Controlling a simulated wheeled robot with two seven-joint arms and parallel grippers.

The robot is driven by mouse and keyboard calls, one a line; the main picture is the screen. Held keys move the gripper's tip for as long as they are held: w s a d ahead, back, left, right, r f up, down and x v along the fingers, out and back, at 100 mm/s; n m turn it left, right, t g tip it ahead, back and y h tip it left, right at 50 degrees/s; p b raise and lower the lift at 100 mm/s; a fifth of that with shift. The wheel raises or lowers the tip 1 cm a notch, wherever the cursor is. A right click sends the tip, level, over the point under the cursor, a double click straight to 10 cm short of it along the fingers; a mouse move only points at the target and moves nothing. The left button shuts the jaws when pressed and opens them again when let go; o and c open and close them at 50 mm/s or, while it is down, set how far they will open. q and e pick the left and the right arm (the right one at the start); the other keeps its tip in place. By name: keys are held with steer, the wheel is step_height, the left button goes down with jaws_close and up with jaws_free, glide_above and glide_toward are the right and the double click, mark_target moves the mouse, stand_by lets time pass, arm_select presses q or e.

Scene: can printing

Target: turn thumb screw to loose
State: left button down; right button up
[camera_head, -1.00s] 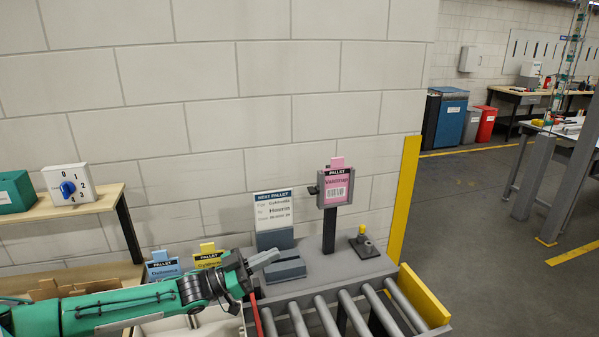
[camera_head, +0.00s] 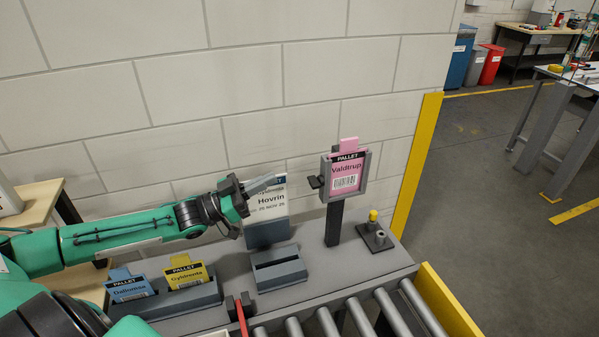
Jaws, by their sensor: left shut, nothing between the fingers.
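A grey frame on a dark post holds a pink "Valdtrup" pallet card (camera_head: 345,178). A small dark knob (camera_head: 315,182), which looks like the thumb screw, sticks out from the frame's left side. My left gripper (camera_head: 269,182) is shut and empty, pointing right. In the picture it is left of the knob, at about the same height, with a gap between them. It covers part of the white "Hovrin" sign (camera_head: 271,207). Whether the screw is tight or loose cannot be told. My right gripper is not in view.
A grey slotted block (camera_head: 279,271) stands below the gripper. Blue (camera_head: 130,288) and yellow (camera_head: 187,273) cards stand in a holder at left. A yellow-topped peg (camera_head: 373,217) stands right of the post. Rollers (camera_head: 390,312) run along the front; a brick wall is behind.

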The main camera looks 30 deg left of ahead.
mark_target(316, 182)
arm_select(q)
steer(key=w+d+p, duration=0.1)
steer(key=w+d, duration=0.1)
steer(key=w+d+p, duration=0.3)
steer(key=w+p, duration=0.1)
steer(key=shift+w+d+r, duration=0.3)
steer(key=shift+w+d, duration=0.05)
steer(key=shift+d, duration=0.05)
steer(key=shift+f+p, duration=0.45)
steer(key=shift+f, duration=0.4)
